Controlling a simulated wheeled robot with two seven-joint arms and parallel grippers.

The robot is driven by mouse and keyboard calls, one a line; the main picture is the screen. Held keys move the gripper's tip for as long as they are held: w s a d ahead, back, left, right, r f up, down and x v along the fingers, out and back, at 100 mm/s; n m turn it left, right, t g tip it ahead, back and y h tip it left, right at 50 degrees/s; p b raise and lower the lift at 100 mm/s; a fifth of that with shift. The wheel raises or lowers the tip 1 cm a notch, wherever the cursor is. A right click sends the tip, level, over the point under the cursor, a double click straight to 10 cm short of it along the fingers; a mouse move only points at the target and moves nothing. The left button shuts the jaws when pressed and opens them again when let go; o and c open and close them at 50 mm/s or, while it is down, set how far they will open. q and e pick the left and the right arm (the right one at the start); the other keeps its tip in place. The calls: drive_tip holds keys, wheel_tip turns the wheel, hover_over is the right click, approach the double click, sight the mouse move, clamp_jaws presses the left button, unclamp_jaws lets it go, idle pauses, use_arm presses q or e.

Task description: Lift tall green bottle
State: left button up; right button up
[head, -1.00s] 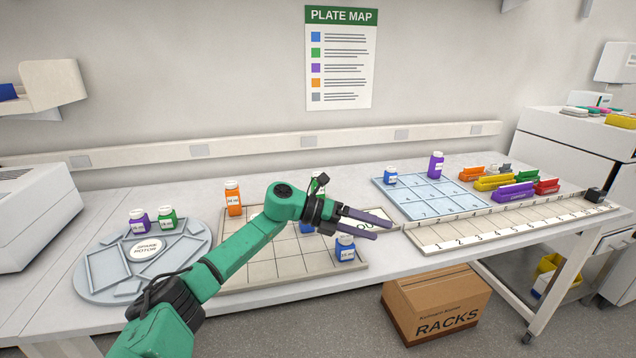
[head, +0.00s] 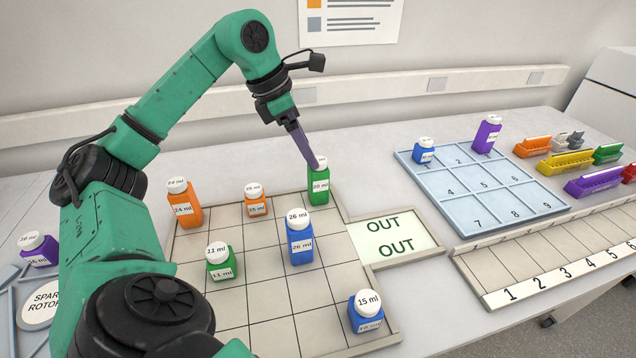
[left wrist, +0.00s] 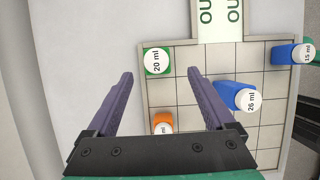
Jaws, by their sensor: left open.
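The tall green bottle (head: 319,187), labelled 20 ml with a white cap, stands upright at the back right corner of the gridded tray (head: 270,325). In the left wrist view the green bottle (left wrist: 158,61) is seen from above, just beyond and between the two fingertips. My left gripper (head: 316,162) points down at the bottle's cap, its fingers partly covering the cap in the head view. It is open and holds nothing. Whether the fingers touch the bottle cannot be told. My right gripper is in neither view.
On the same tray stand a tall orange bottle (head: 184,204), a short orange bottle (head: 256,203), a tall blue bottle (head: 299,240), a short green bottle (head: 221,264) and a short blue bottle (head: 365,314). The OUT pad (head: 395,238) to the right is bare.

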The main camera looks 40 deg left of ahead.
sight(324, 180)
use_arm(q)
drive_tip(key=x, duration=1.1)
drive_tip(key=shift+w+a, duration=0.15)
drive_tip(key=shift+a, duration=0.05)
clamp_jaws()
